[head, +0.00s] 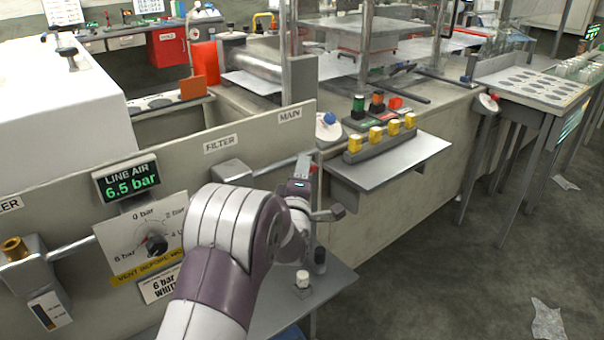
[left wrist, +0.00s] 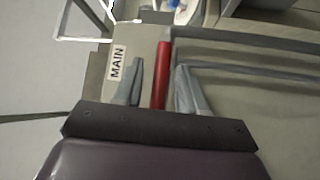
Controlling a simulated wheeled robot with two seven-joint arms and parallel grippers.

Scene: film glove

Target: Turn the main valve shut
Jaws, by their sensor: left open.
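The main valve's red lever (left wrist: 161,80) shows in the left wrist view beside the MAIN label (left wrist: 117,62). It stands between the two grey fingers of my left gripper (left wrist: 159,67), with a visible gap on each side. The gripper is open and straddles the lever without closing on it. In the head view my left gripper (head: 304,168) is at the panel's right end, below the MAIN label (head: 290,115). My right gripper is not in view.
The panel carries a LINE AIR display (head: 131,181) reading 6.5 bar, a dial with a dark knob (head: 155,244) and a FILTER label (head: 221,143). A grey shelf (head: 400,165) with yellow blocks juts out right of the valve. Floor at the right is mostly open.

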